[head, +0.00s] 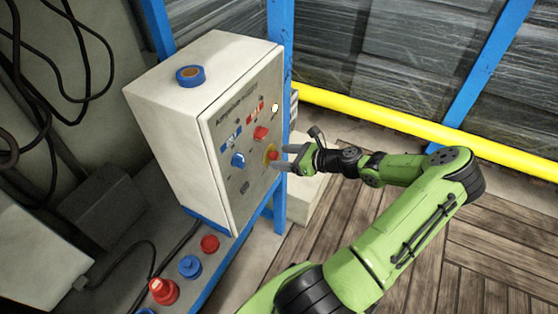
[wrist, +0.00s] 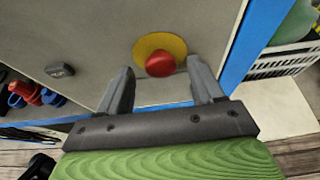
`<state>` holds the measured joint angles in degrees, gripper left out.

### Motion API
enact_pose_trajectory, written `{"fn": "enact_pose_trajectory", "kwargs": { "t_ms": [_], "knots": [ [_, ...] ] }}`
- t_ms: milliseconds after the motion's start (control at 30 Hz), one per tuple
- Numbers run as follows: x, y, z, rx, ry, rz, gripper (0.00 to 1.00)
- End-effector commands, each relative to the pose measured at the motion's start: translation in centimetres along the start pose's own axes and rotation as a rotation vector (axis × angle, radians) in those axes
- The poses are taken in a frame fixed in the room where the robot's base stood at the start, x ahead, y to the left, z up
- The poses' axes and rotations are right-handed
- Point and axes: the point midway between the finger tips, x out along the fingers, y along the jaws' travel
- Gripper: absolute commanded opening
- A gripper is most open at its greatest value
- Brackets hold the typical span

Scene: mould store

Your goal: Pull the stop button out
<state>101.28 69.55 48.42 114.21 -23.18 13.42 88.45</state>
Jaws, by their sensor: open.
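The stop button (wrist: 160,64) is a red mushroom head on a round yellow plate (wrist: 176,44) on the front of the pale control box. In the head view the stop button (head: 273,155) sits at the lower right of the box front, beside my fingertips. My gripper (head: 284,158) points at the panel from the right. In the wrist view my gripper (wrist: 161,82) is open, with one finger on each side below the button and a gap between. The button appears between and just beyond the fingertips. I cannot tell whether the fingers touch it.
The control box (head: 165,125) also carries a blue knob (head: 238,160), a red knob (head: 261,133) and a lit lamp (head: 275,107). A blue ring (head: 190,76) lies on top. Red and blue parts stand on the ledge below. A yellow rail (head: 400,115) runs behind my arm.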

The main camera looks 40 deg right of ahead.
Motion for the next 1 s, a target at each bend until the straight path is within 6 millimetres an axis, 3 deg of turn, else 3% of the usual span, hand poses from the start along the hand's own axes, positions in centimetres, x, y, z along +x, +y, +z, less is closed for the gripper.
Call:
{"fn": "enact_pose_trajectory", "kwargs": {
  "t_ms": [167, 433, 867, 1000],
  "knots": [
    [2.2, 0.0, -0.1, -0.001, 0.0, 0.001, 0.66],
    [2.3, 0.0, 0.0, -0.001, 0.001, 0.0, 0.66],
    [2.3, 0.0, 0.0, -0.001, 0.002, 0.0, 0.0],
    [2.3, 0.0, 0.0, 0.0, 0.002, 0.001, 0.0]
  ]
}}
